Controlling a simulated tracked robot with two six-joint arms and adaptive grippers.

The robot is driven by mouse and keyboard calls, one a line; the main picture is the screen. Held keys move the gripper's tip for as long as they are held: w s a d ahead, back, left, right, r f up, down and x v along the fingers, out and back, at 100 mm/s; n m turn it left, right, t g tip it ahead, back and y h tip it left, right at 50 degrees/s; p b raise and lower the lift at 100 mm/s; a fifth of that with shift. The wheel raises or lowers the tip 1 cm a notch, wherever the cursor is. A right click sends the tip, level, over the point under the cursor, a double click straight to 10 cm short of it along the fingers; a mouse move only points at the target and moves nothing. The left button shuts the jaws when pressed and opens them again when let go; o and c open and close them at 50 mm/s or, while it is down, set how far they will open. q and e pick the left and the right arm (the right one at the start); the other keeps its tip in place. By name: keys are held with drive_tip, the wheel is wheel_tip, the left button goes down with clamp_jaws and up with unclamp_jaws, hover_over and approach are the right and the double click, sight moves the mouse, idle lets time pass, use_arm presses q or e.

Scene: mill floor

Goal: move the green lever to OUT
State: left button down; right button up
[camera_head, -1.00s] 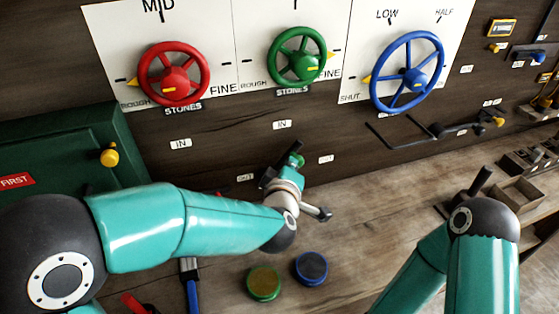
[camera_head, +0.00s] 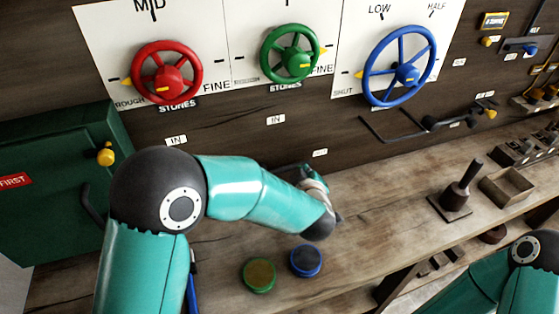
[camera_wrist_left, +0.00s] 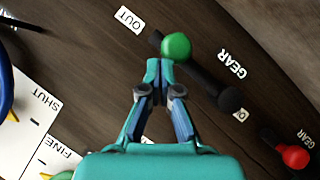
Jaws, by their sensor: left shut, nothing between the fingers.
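The green lever's round green knob (camera_wrist_left: 176,46) shows in the left wrist view, on a dark rod running to a black pivot (camera_wrist_left: 228,98). The knob end lies close to the OUT label (camera_wrist_left: 130,18). My left gripper (camera_wrist_left: 160,66) is shut and empty, its tips just beside the knob; I cannot tell whether they touch it. In the head view my left gripper (camera_head: 306,171) is at the wall, below an IN label (camera_head: 275,120); the lever cannot be made out there. My right gripper is out of view; only its arm shows at lower right.
A red-knobbed lever (camera_wrist_left: 293,157) is nearby. Red (camera_head: 167,73), green (camera_head: 290,53) and blue (camera_head: 399,66) handwheels are above. Green (camera_head: 259,275) and blue (camera_head: 306,260) round pieces lie on the bench (camera_head: 390,205). A green cabinet (camera_head: 50,190) stands left.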

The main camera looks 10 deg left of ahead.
use_arm(q)
drive_tip(key=shift+d+f, duration=0.15)
drive_tip(key=shift+f, duration=0.15)
idle(0.4)
drive_tip(key=s+d+r+p, duration=0.1)
drive_tip(key=s+d+r, duration=0.2)
drive_tip(key=s+r, duration=0.5)
drive_tip(key=shift+s+d+r, duration=0.35)
drive_tip(key=shift+s+r, duration=0.05)
drive_tip(key=shift+r, duration=0.1)
idle(0.3)
